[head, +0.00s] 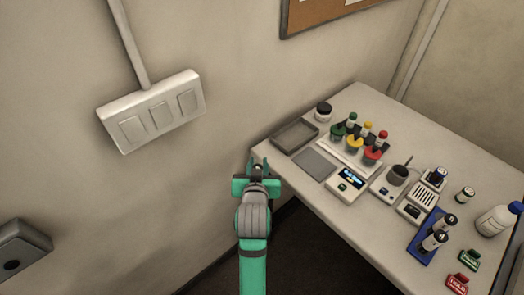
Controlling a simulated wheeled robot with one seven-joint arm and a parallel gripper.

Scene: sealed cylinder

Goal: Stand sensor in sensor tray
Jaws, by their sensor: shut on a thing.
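My gripper (258,163) is at the left end of the table, beside its left edge, seen from behind and above. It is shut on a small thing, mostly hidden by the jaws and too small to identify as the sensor. A grey, shallow, rimmed tray (277,142) lies just right of my gripper and looks empty. I cannot tell which of these is the sensor tray.
The wall is close on the left.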

